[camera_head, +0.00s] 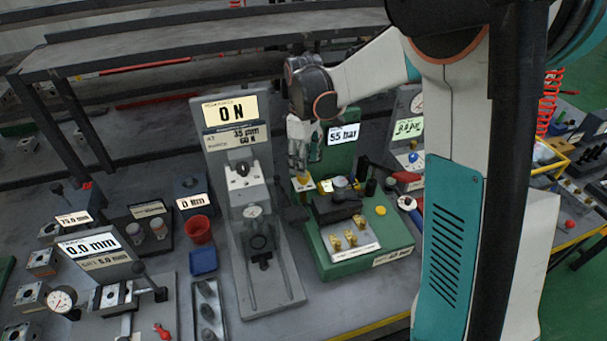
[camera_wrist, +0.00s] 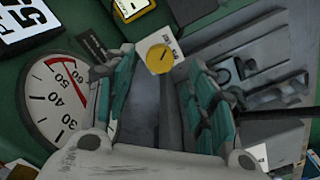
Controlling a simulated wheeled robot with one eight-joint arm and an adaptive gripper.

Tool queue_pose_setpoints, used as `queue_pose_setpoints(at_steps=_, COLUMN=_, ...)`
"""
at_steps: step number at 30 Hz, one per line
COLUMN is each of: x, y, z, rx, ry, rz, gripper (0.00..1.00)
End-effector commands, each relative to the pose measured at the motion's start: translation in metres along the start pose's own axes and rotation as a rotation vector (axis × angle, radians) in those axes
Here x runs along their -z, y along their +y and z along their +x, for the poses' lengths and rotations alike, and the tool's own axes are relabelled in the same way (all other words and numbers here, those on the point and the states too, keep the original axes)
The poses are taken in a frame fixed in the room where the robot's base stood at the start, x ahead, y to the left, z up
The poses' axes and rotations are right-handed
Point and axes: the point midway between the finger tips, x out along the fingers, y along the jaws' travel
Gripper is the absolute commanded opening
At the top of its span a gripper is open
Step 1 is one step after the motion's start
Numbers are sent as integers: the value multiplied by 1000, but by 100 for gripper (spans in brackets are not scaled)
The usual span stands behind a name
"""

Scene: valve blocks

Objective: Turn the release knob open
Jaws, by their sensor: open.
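A round yellow knob (camera_wrist: 160,58) with a dark slot mark sits beside a small white label in the wrist view. It is probably the release knob; its label is too small to read. My gripper (camera_wrist: 163,72) is open, and its teal-padded fingers stand on either side of the knob in that view, with no clear contact. In the head view my gripper (camera_head: 299,165) points down over the left rear of the green valve block (camera_head: 330,262), just above a yellow knob (camera_head: 303,183). The block's display (camera_head: 343,134) reads 55 bar.
A pressure gauge (camera_wrist: 52,98) with a red needle is close to the left finger in the wrist view. Another yellow button (camera_head: 380,210) and brass fittings (camera_head: 350,238) sit on the block.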

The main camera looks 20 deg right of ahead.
Motion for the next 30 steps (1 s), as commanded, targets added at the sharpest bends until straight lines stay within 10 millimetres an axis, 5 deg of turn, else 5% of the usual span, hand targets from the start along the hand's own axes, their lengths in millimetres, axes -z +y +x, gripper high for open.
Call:
queue_pose_setpoints(at_steps=9, x=0, y=0, z=41, rx=0, ry=0, rz=0, gripper=51)
queue_pose_setpoints(at_steps=20, x=0, y=0, z=45, rx=0, ry=0, rz=0, gripper=51)
queue_pose_setpoints(at_steps=26, x=0, y=0, z=45, rx=0, ry=0, rz=0, gripper=10)
queue_pose_setpoints(at_steps=30, x=0, y=0, z=45, rx=0, ry=0, rz=1, gripper=7)
